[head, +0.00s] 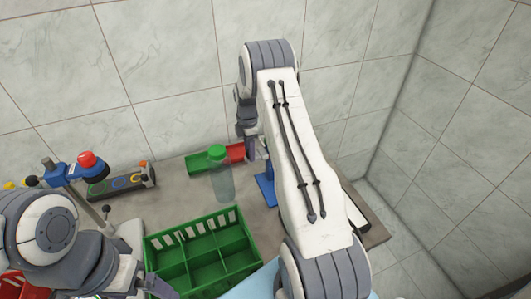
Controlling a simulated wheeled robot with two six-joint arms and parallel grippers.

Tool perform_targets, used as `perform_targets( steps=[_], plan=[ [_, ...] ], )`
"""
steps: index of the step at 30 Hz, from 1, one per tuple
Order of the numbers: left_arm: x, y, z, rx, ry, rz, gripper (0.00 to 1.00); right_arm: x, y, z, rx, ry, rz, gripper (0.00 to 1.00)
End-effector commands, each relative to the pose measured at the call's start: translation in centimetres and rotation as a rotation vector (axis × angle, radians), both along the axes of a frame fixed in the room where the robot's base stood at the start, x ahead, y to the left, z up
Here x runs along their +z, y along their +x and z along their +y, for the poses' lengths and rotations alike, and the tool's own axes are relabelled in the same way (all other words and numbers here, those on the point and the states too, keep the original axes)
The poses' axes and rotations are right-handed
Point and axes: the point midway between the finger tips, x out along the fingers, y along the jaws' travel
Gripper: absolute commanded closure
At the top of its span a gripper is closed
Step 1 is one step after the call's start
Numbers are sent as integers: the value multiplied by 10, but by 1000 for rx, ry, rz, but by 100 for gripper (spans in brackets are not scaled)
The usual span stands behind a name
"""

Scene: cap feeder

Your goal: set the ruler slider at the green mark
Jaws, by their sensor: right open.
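I cannot clearly make out a ruler, its slider or a green mark; my right arm hides part of the table. My right gripper (251,151) points down over the back of the table, beside the red and green bin. It is open, and I see nothing between its fingers.
A green divided crate (200,225) stands in front. A green-capped bottle (220,178) stands behind it, near a red and green bin (205,163) and blue stand (265,189). A dark panel with coloured rings (120,183) and a red button (87,159) are left.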

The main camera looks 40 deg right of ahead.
Motion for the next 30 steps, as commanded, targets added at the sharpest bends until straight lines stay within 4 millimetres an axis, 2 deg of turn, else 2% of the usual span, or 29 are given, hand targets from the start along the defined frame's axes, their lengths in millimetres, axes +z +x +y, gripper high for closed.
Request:
perform_targets(
  steps=[4, 5, 6, 9, 17, 30],
  plan=[
    [1, 0, 0, 0, 0, 0, 0, 1, 0, 0, 0, 0, 0, 43],
    [1, 0, 0, 0, 0, 0, 0, 1, 0, 0, 0, 0, 0, 50],
    [1, 0, 0, 0, 0, 0, 0, 1, 0, 0, 0, 0, 0, 65],
    [1, 0, 0, 0, 0, 0, 0, 1, 0, 0, 0, 0, 0, 100],
    [3, 0, 0, 0, 0, 0, 0, 5, 0, 0, -1, 0, -1, 100],
    [18, 0, 0, 0, 0, 0, 0, 27, 0, 0, -1, 0, -1, 100]
  ],
)
